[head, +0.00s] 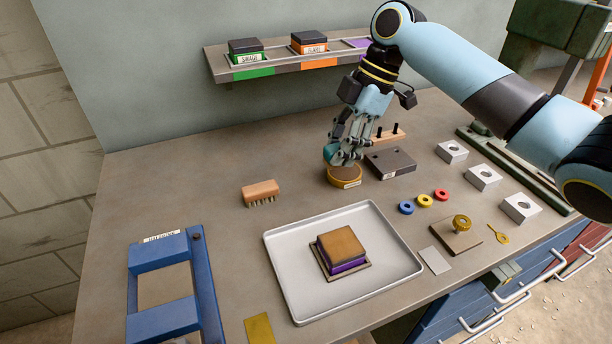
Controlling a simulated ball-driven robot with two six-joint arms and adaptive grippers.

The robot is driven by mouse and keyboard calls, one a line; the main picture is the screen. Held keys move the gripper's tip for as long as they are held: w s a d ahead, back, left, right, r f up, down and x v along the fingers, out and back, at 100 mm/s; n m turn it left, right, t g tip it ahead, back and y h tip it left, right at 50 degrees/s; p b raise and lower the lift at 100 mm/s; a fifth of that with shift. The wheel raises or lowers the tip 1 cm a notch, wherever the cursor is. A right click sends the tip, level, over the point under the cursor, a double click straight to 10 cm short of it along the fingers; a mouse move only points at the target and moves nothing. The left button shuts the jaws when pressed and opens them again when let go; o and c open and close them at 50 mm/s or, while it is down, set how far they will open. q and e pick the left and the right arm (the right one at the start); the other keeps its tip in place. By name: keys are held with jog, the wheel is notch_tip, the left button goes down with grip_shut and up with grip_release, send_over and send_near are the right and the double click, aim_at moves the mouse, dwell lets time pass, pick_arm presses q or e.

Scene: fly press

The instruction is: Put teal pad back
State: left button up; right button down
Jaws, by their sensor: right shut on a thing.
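My right gripper (347,155) reaches down from above at the middle of the bench. It is shut on the teal pad (331,152), a small teal piece mostly covered by the fingers. My left gripper is not in view.
A dark grey block (391,162) stands close to the tin's right. A wooden brush (261,192) lies to its left. A pale tray (283,277) holding a purple and brown block is in front. Blue, yellow and red rings (424,200) lie at right. A shelf (283,68) runs behind.

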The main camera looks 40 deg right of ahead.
jog(key=w+a+f, duration=0.1)
jog(key=w, duration=0.1)
jog(key=w+a+f, duration=0.2)
jog(key=shift+w+a, duration=0.1)
jog(key=shift+a, duration=0.15)
jog(key=shift+w+a+f, duration=0.15)
jog(key=shift+w+f, duration=0.05)
jog(key=shift+f, duration=0.1)
jog(key=shift+w+a+f, duration=0.1)
jog(key=shift+f, duration=0.15)
notch_tip(320, 180, down, 4)
jog(key=shift+r+p, duration=0.15)
jog(key=shift+p, duration=0.25)
jog(key=c, duration=1)
grip_release()
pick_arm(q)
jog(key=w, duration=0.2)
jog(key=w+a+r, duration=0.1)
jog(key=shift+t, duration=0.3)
pick_arm(e)
jog(key=shift+o, duration=0.2)
